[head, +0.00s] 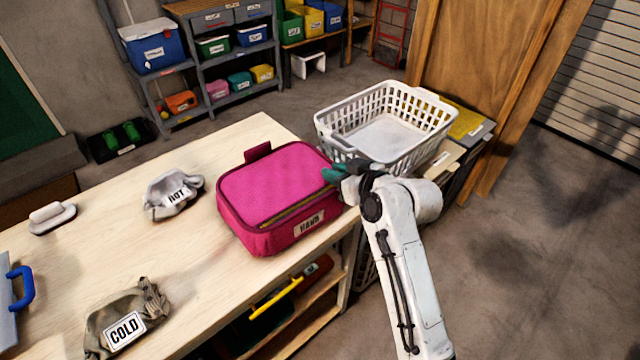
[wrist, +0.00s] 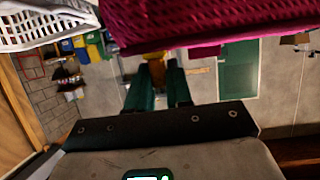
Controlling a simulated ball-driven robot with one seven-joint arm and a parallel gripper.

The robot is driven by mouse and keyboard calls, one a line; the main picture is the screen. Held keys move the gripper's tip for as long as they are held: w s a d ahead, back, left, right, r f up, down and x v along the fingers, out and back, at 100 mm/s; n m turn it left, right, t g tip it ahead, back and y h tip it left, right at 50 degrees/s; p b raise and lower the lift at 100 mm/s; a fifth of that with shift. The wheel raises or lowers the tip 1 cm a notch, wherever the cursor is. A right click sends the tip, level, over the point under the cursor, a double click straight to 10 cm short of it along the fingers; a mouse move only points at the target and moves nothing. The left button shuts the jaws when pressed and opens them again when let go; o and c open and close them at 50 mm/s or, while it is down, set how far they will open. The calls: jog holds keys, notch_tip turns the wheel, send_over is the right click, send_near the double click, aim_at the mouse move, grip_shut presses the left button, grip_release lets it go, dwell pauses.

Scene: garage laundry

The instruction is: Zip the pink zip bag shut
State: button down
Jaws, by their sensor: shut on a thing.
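The pink zip bag (head: 275,180) lies on the pale wooden table near its right edge, with a "HAND" label on its front. A yellow strip (head: 290,207) runs along its front top edge; I cannot tell whether the zip there is fully closed. My gripper (head: 338,173) is at the bag's right end, by the top edge. In the wrist view, my gripper's green fingers (wrist: 157,84) are shut on a small orange-yellow piece (wrist: 155,58), which looks like the zip pull. The bag's pink side (wrist: 200,24) fills the top of that view.
A white laundry basket (head: 385,122) stands just behind my gripper, right of the bag. The "HOT" bag (head: 172,194), the "COLD" bag (head: 125,322) and a white-handled brush (head: 52,217) lie on the table (head: 120,235). A yellow handle (head: 275,298) shows below the tabletop.

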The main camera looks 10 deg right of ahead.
jog(key=shift+w+d, duration=0.15)
jog(key=shift+d, duration=0.05)
jog(key=c, duration=1.1)
grip_release()
jog(key=b+v, duration=0.1)
jog(key=v, duration=0.9)
jog(key=shift+s+d+r, duration=0.15)
jog(key=shift+s, duration=0.2)
